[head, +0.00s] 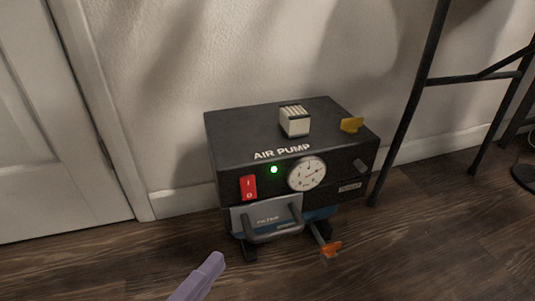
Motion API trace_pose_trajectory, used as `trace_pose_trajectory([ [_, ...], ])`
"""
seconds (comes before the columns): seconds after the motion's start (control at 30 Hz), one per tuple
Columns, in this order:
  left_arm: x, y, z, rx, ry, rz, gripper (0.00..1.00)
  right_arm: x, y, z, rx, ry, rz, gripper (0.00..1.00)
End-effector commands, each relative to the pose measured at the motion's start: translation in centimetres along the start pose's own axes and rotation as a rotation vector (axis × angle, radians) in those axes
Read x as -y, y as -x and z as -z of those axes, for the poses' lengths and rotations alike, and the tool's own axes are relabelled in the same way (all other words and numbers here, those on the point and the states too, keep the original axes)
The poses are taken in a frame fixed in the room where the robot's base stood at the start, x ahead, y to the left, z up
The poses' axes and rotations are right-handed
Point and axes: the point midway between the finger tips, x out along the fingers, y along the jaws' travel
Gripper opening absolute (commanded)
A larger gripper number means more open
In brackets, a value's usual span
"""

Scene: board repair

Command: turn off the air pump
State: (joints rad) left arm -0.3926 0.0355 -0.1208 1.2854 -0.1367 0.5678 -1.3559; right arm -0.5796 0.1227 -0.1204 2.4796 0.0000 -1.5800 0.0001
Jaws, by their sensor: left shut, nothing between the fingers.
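The air pump (222,150) is a black box on the wooden floor against the wall. Its front carries a red rocker switch (249,188) marked I and 0, a lit green lamp (274,170) and a round white gauge (307,174). Which side of the switch is pressed is too small to tell. My left gripper (215,262) shows as a pale purple finger at the bottom, below and left of the switch and apart from the pump. It is shut and empty. My right gripper is not in view.
A grey filter drawer with a handle (274,229) sits low on the pump front. An orange-tipped lever (331,249) sticks out below it. A yellow knob (352,125) is on top. Black stand legs (408,110) rise at the right. The floor at left is clear.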

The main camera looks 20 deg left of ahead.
Motion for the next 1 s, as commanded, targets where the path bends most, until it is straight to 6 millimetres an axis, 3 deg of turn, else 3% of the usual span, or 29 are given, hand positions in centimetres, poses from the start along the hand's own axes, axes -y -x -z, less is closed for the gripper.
trace_pose_trajectory([
  [0.37,0.0,0.2,0.1,0.003,-0.023,0.017,0.0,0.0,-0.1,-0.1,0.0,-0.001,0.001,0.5],
  [0.53,-0.1,-0.7,0.1,0.002,-0.023,0.019,0.0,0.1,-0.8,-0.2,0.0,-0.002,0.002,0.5],
  [1.0,-0.3,-10.1,0.1,0.001,-0.022,0.022,0.0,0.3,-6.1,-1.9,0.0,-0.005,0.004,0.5],
])
